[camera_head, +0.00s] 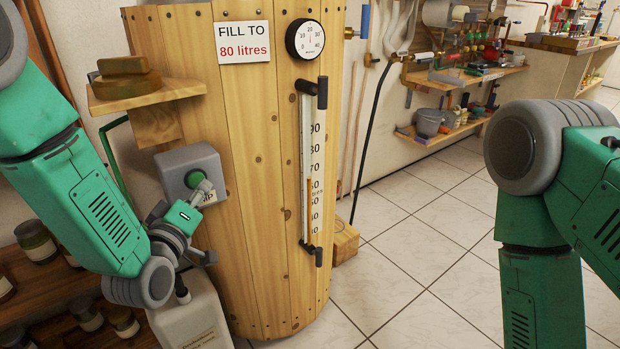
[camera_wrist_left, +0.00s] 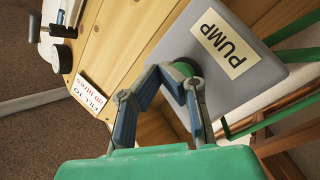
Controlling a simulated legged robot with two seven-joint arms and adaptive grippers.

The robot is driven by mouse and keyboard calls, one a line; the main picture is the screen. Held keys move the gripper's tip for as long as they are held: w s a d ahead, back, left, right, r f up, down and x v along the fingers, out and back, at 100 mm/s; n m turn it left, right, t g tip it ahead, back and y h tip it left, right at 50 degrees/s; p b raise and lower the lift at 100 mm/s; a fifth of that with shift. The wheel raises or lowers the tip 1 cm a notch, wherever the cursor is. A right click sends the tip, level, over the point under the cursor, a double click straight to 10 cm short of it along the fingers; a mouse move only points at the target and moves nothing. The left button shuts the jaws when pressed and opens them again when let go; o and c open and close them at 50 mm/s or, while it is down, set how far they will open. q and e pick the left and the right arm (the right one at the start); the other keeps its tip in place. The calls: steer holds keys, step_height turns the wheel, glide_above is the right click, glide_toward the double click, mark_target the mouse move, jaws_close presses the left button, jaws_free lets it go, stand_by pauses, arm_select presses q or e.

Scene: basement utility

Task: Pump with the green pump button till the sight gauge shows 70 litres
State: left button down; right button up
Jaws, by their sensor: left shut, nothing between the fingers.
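The green pump button (camera_head: 195,178) sits on a grey box (camera_head: 185,160) labelled PUMP on the wooden tank (camera_head: 245,130). My left gripper (camera_head: 206,188) is shut and empty, its tips at the button. The wrist view shows the button (camera_wrist_left: 184,67) partly hidden behind the fingers (camera_wrist_left: 180,84); whether it is pressed in, I cannot tell. The sight gauge (camera_head: 313,170) is a tall scale on the tank front; a brownish column appears to end between the 70 and 60 marks. A sign (camera_head: 244,42) reads "FILL TO 80 litres". My right gripper is out of view.
A round dial (camera_head: 305,39) is above the gauge. A wooden shelf (camera_head: 150,95) with brown blocks juts out above the pump box. A white canister (camera_head: 190,315) stands below my left gripper. Tiled floor (camera_head: 420,240) is open to the right.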

arm_select(q)
steer(key=shift+s+d, duration=0.7)
steer(key=shift+s, duration=0.35)
steer(key=shift+s+d, duration=0.7)
steer(key=shift+s, duration=0.3)
steer(key=s+a+f+m+g+y+p, duration=0.1)
steer(key=s+a+f+m+g+p, duration=0.1)
steer(key=s+f+g, duration=0.45)
steer(key=s+a+f+m+g+y+p, duration=0.1)
steer(key=s+a+f+m+p, duration=0.2)
steer(key=f, duration=0.6)
steer(key=s+a+f+m+g, duration=0.1)
steer(key=s+a+f+g, duration=0.1)
steer(key=s, duration=0.6)
steer(key=s+a+f+m+g+y+p, duration=0.1)
steer(key=s+a+f+g, duration=0.2)
steer(key=s+g, duration=0.2)
steer(key=s+a+f+m+g+y+p, duration=0.1)
steer(key=s+a+f+g, duration=0.1)
steer(key=s, duration=1)
steer(key=shift+a+f+g, duration=0.25)
steer(key=shift+a+g, duration=0.05)
steer(key=shift+g, duration=0.35)
